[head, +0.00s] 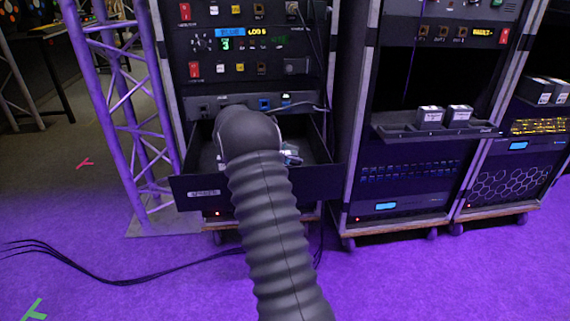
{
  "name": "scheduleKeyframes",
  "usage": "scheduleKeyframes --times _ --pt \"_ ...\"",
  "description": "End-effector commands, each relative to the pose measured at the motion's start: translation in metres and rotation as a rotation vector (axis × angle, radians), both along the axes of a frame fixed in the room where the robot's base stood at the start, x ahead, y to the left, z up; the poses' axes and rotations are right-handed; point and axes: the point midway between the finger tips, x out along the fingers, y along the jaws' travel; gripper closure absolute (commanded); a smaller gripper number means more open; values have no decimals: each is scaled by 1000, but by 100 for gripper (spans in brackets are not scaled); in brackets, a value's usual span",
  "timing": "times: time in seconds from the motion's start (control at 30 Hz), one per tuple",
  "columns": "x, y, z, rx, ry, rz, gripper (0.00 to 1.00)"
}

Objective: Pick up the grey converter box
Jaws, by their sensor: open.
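My arm, in its dark ribbed sleeve, reaches up the middle of the head view to the open drawer (190,192) of the left rack. The arm's rounded end covers much of the drawer, and my gripper is hidden behind it. A small silvery item (291,154) shows in the drawer just right of the arm; I cannot tell what it is. No grey converter box can be made out for certain. Two small boxes with pale tops, a left one (430,115) and a right one (460,114), sit on the middle rack's shelf.
A lit purple truss (118,110) stands close left of the left rack. Black cables (120,281) lie on the carpet at lower left. The middle rack's shelf (395,132) juts forward. More small boxes (540,91) sit at the far right.

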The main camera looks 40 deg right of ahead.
Motion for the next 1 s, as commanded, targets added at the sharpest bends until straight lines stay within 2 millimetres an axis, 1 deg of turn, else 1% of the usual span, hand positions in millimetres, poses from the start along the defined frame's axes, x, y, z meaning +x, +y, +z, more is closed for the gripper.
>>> scheduleKeyframes --times 0.13,0.17,0.2,0.27,0.3,0.37,0.4,0.43,0.67,0.77,0.87,1.0 --pt "0 0 0 0 0 0 33" --pt "0 0 0 0 0 0 38" --pt "0 0 0 0 0 0 48" --pt "0 0 0 0 0 0 63" --pt "0 0 0 0 0 0 73" --pt "0 0 0 0 0 0 88" --pt "0 0 0 0 0 -1 98" --pt "0 0 0 0 0 -1 100" --pt "0 0 1 0 -1 0 100" --pt "0 0 6 -1 -2 -1 100" --pt "0 0 17 -2 -3 -2 100" --pt "0 0 44 -2 -5 -1 100"
